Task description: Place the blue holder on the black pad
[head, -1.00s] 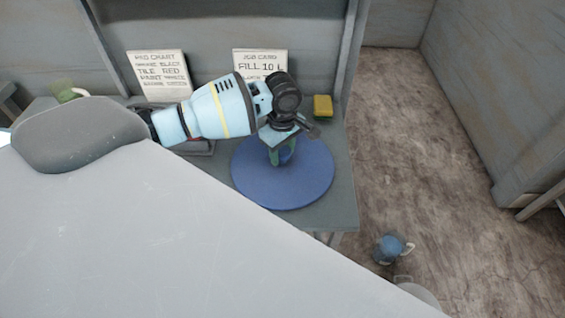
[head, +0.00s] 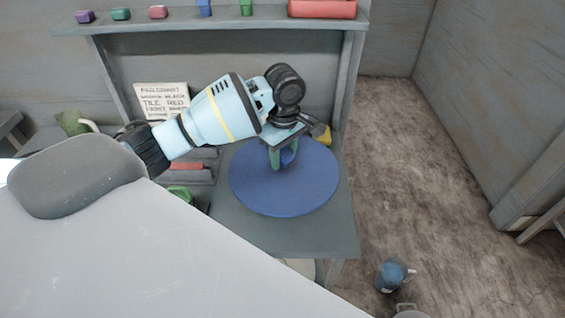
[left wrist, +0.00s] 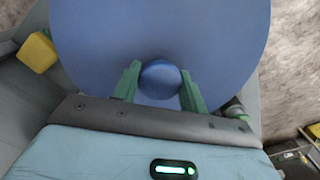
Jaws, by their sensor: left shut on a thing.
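My left gripper (head: 281,160) has green fingers and points down over the middle of a large round blue disc (head: 315,190) on the grey bench. I cannot tell whether this piece is a knob fixed to the disc or a separate holder. The disc fills much of the left wrist view (left wrist: 215,40). A blue upright item (head: 205,8) stands on the shelf. I cannot make out a black pad. My right gripper is not in view.
A grey shelf (head: 270,22) above the bench holds small coloured pieces and a red block (head: 322,9). A sign (head: 160,100), red trays (head: 192,165) and a green item (head: 180,193) are left of the disc. A yellow block (left wrist: 37,52) sits behind it.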

